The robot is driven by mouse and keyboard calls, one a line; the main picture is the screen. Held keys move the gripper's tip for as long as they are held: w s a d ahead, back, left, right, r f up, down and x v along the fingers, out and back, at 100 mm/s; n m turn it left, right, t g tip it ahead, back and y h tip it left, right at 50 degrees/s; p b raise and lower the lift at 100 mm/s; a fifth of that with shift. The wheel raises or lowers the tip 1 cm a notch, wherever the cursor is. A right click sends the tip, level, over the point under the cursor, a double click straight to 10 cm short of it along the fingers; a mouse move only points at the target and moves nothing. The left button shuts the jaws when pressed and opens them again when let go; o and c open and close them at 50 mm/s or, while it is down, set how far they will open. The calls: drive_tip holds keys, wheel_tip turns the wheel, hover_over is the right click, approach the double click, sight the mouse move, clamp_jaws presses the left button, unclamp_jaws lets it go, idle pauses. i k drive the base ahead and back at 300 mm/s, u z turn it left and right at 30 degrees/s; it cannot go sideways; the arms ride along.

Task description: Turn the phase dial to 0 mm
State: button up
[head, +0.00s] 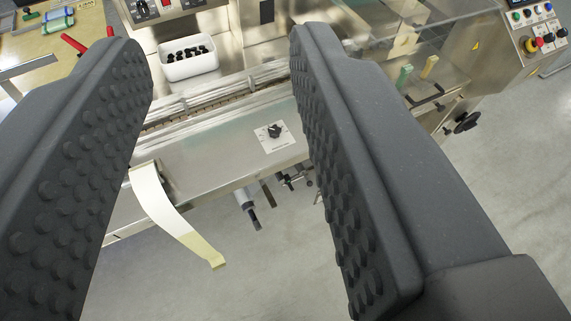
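The phase dial (274,131) is a small black knob on a white square plate with markings. It sits on the steel front panel of the flow wrapper, and the markings are too small to read. My gripper (222,75) is open, with two dark studded fingers spread wide apart. The dial shows between the fingers, nearer the right one, and lies well beyond them. Nothing is held.
A white bin of black parts (189,66) stands behind the conveyor channel. A pale film strip (165,210) hangs over the front edge at left. Shafts (247,205) stick out below the panel. A control box (535,38) stands at upper right. The floor in front is clear.

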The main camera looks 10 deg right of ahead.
sight(274, 131)
drive_tip(key=z, duration=0.35)
drive_tip(key=i, duration=0.8)
drive_tip(key=z, duration=0.25)
